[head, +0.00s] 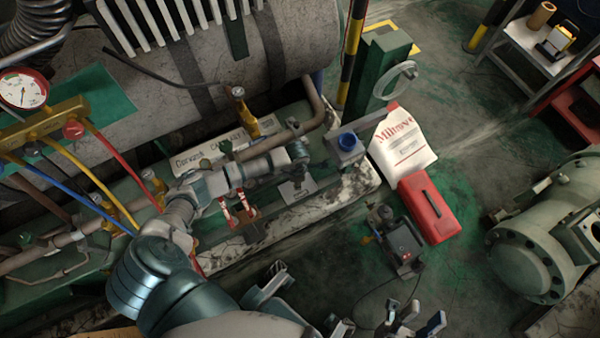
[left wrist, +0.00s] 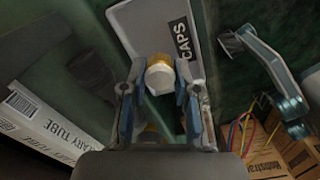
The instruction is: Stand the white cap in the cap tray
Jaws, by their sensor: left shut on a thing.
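In the left wrist view, my left gripper (left wrist: 160,88) is shut on the white cap (left wrist: 160,74), which has a pale round face and a yellowish edge. The grey cap tray (left wrist: 137,20) with its CAPS label lies behind and beyond the fingertips. The cap overlaps the tray in this view; I cannot tell whether they touch. The tray and the cap cannot be made out in the head view. My right gripper (head: 413,318) is at the bottom edge of the head view, its fingers apart with nothing seen between them.
In the left wrist view, a white tube box (left wrist: 45,125) lies left and cardboard boxes (left wrist: 265,150) lower right. The head view shows pipework, a gauge (head: 22,90), a red case (head: 428,207), a white bag (head: 402,145) and a small pump (head: 402,245).

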